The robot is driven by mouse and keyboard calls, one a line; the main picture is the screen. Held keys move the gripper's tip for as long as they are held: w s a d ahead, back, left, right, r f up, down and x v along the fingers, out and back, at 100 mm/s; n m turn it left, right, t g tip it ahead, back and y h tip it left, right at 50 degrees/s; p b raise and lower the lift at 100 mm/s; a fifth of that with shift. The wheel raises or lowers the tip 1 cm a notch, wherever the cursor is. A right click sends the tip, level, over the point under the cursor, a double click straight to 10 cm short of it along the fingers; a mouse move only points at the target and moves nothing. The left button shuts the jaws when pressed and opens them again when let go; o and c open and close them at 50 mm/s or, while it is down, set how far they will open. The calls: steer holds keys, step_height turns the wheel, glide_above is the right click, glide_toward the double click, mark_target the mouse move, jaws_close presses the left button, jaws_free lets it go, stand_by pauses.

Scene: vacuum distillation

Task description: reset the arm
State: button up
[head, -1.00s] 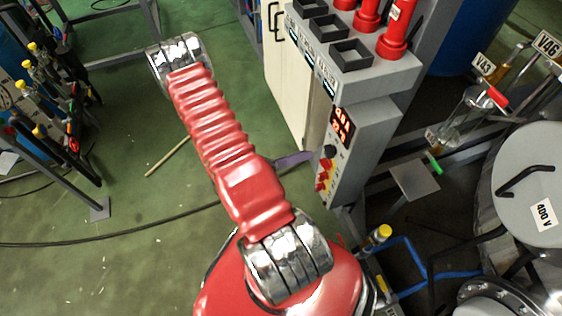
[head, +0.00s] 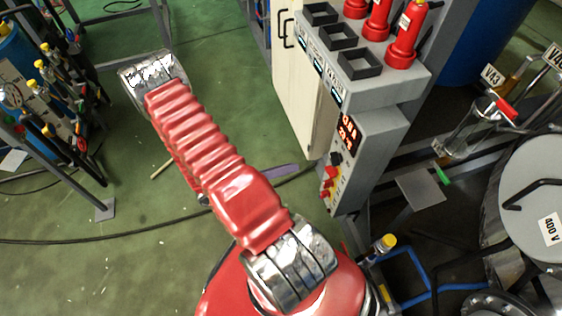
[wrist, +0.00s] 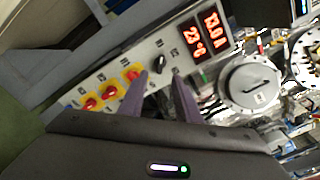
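My red arm (head: 200,140) with chrome joints stretches over the green floor, bent toward the upper left. My gripper (wrist: 160,78) shows two purple fingers in the wrist view, apart with nothing between them. Behind the gap is a grey control panel (wrist: 125,68) with a black knob (wrist: 158,64), several red knobs on yellow plates and a lit red display (wrist: 207,36). In the head view a purple finger (head: 272,172) shows left of the panel, apart from it in the picture. The rest of the gripper is mostly hidden behind the arm.
A grey cabinet (head: 372,135) with red cylinders and black square holders stands right of the arm. A lidded vessel (head: 538,190), metal frames and blue pipes fill the right. A valve rack (head: 50,95) stands left. Open green floor and a black cable lie between.

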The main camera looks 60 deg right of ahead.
stand_by(0.4)
steer(key=s+a+m+g+y, duration=0.2)
steer(key=s+a+m+y, duration=0.2)
steer(key=a+m+y, duration=0.3)
steer(key=w+a+r+m+t+y, duration=0.4)
steer(key=w+a+r+m+t, duration=0.4)
steer(key=w+a+r+m, duration=0.25)
steer(key=w+a+r+m+t+y, duration=0.1)
steer(key=a+r+t, duration=0.4)
steer(key=r, duration=0.6)
steer(key=w+a+r+m+t+y, duration=0.1)
steer(key=w+a+r+t, duration=0.2)
steer(key=r, duration=0.9)
steer(key=a+t, duration=0.3)
steer(key=a, duration=0.2)
steer(key=shift+r+y, duration=0.25)
steer(key=shift+y, duration=0.05)
steer(key=shift+d+m, duration=0.1)
steer(key=shift+m, duration=0.15)
